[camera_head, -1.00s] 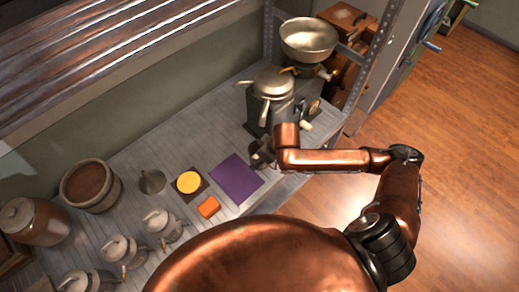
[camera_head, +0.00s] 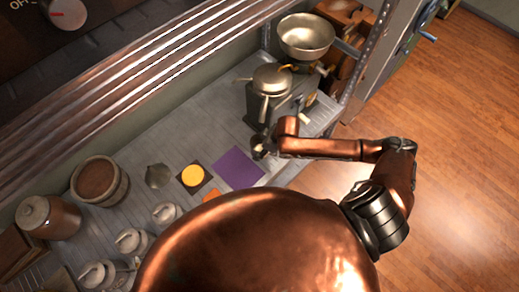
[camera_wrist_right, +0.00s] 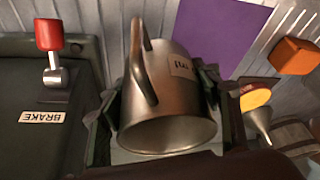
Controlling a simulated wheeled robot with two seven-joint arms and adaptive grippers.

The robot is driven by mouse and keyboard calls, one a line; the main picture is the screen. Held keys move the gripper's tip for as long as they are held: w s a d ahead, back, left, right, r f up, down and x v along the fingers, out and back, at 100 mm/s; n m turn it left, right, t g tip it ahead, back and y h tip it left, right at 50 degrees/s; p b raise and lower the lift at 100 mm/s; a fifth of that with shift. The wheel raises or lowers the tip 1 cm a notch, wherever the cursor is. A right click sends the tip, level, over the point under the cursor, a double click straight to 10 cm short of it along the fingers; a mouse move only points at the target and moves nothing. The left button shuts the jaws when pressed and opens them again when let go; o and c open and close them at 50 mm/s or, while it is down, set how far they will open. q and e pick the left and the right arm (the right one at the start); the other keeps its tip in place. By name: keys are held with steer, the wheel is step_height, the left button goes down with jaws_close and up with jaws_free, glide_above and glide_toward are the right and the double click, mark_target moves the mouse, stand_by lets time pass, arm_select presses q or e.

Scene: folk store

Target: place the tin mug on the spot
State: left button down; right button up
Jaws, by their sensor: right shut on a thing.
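The tin mug (camera_wrist_right: 172,100) is a grey metal cup with a handle and a small label. In the right wrist view it sits between the fingers of my right gripper (camera_wrist_right: 160,100), which is shut on it. In the head view my right gripper (camera_head: 262,148) is beside a flat purple square (camera_head: 238,168) on the grey counter, which may be the spot. The purple square (camera_wrist_right: 220,35) also shows behind the mug in the wrist view. The mug is mostly hidden in the head view. My left gripper is not in view.
A grey machine (camera_head: 272,98) with a pan stands just behind the gripper; its red-knobbed brake lever (camera_wrist_right: 50,50) is close. A yellow disc (camera_head: 193,176), an orange block (camera_wrist_right: 295,56), a funnel (camera_head: 158,176), several pale jugs (camera_head: 132,241) and crocks (camera_head: 100,182) stand leftward.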

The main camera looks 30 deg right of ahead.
steer(key=w+f, duration=0.2)
steer(key=f, duration=0.1)
steer(key=w+d+f, duration=0.1)
steer(key=shift+w+f, duration=0.3)
steer(key=shift+f, duration=1.7)
steer(key=o, duration=1.3)
steer(key=shift+f, duration=0.15)
steer(key=v, duration=1.2)
steer(key=shift+p, duration=0.35)
